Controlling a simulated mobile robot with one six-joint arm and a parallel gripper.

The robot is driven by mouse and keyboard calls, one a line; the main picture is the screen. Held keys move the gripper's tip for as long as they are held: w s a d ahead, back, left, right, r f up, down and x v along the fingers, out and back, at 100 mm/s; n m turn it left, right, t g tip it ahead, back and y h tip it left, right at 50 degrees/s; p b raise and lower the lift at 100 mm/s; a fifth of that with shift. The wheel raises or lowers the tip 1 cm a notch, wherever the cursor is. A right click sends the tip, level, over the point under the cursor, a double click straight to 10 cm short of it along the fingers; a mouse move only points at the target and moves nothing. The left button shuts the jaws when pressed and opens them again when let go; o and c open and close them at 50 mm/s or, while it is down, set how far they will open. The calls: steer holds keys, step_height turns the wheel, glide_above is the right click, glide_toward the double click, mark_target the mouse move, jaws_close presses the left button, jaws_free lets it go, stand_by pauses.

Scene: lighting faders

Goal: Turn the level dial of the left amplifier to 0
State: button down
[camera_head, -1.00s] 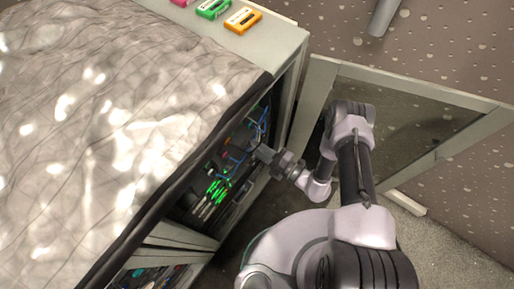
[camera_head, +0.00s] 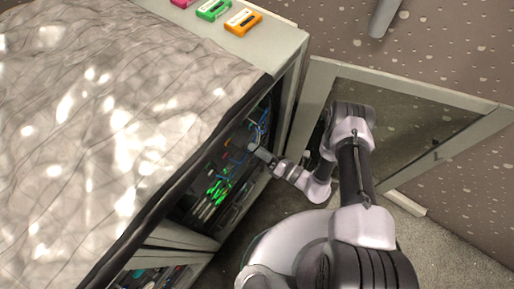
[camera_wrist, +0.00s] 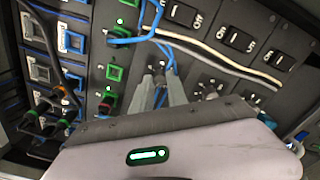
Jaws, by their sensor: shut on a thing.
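My gripper (camera_wrist: 160,92) reaches up from the bottom of the wrist view. Its two pale fingers are shut on the level dial (camera_wrist: 158,68) of the left amplifier, in the leftmost of the dark amplifier columns. The fingers and a blue cable hide most of that dial, so its setting cannot be read. Above it is a black rocker or number window (camera_wrist: 180,14). In the head view my gripper (camera_head: 256,151) reaches into the open rack, and the dial is too small to make out there.
Blue and white cables (camera_wrist: 225,60) cross the panel just above the fingers. Several green and blue sockets with plugs (camera_wrist: 75,42) fill the left side. In the head view an open glass door (camera_head: 420,115) stands right of my arm, and a quilted cover (camera_head: 110,120) lies over the rack.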

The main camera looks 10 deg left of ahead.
steer(key=n+p, duration=0.2)
steer(key=n, duration=0.9)
steer(key=shift+w+n+p, duration=0.1)
steer(key=shift+n+p, duration=0.2)
stand_by(0.4)
steer(key=c, duration=1.3)
jaws_free()
steer(key=p+v, duration=0.3)
steer(key=v, duration=1.4)
steer(key=shift+d, duration=0.2)
